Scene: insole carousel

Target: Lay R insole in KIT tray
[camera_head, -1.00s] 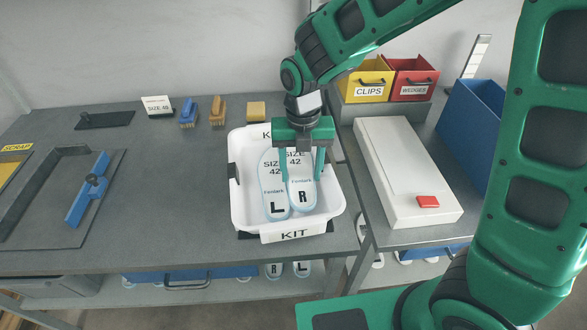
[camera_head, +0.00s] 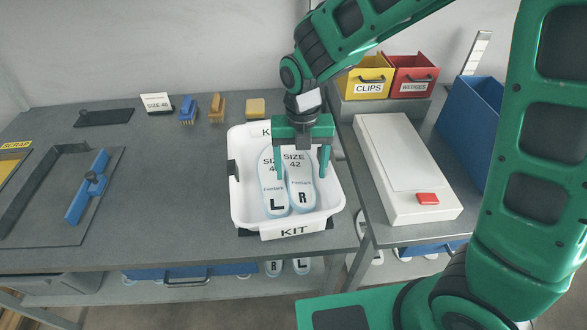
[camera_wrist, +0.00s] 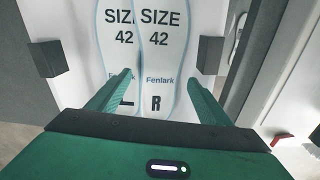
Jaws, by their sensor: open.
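The R insole (camera_head: 302,187), pale with a blue edge and marked SIZE 42, lies in the white KIT tray (camera_head: 237,200). It rests beside the L insole (camera_head: 275,197) and seems to overlap its edge slightly. My gripper (camera_head: 301,174) is open above the tray, its fingers spread to either side of the insoles. In the wrist view my gripper (camera_wrist: 160,90) shows its two fingers apart, with the R insole (camera_wrist: 160,75) between them. The L insole (camera_wrist: 118,45) is partly hidden by the left finger. Contact between fingers and insoles cannot be told.
A white box with a red button (camera_head: 428,199) stands right of the tray. Yellow CLIPS (camera_head: 366,80) and red WEDGES (camera_head: 412,77) bins stand behind it. A blue-handled fixture (camera_head: 88,188) is at left. Brushes (camera_head: 188,110) and a SIZE card (camera_head: 156,103) stand at the back.

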